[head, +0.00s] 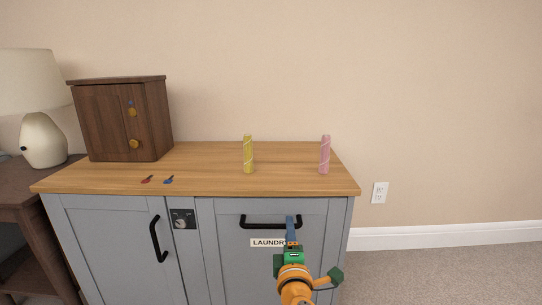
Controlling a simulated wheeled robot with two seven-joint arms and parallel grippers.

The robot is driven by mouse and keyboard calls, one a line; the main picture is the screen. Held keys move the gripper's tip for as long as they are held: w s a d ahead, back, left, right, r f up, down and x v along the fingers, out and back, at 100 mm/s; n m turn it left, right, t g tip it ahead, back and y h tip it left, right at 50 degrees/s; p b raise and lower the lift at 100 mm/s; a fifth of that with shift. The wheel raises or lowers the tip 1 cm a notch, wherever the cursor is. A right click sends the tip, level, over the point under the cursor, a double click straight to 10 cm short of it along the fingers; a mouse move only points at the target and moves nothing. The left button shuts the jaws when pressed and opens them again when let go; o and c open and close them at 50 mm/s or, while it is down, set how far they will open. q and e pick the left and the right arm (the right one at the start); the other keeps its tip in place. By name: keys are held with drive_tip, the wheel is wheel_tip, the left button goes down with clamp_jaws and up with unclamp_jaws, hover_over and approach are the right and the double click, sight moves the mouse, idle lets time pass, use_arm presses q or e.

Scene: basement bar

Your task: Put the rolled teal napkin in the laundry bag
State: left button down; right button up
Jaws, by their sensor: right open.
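No teal napkin shows. A yellow rolled napkin (248,154) and a pink one (325,155) stand upright on the wooden countertop. No laundry bag is visible; a shut grey front (240,270) with a black bar handle (262,225) carries a label (266,243) reading "LAUNDR", its end hidden by my gripper. My right gripper (290,223) is open, its blue fingers overlapping the right part of the handle in the picture. I cannot tell whether they touch or straddle it. My left gripper is out of view.
A small dark wooden cabinet (100,122) with yellow knobs stands shut on the countertop (210,185). Small red (147,180) and blue (168,180) keys lie near the front edge. A lock (181,220) sits beside the shut left door (110,245). Carpet (440,280) is clear at right.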

use_arm(q)
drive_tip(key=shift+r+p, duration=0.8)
drive_tip(key=shift+p, duration=0.05)
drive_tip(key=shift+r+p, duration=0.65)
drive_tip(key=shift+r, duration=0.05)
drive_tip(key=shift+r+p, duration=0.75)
drive_tip(key=shift+p, duration=0.05)
use_arm(e)
drive_tip(key=s, duration=0.9)
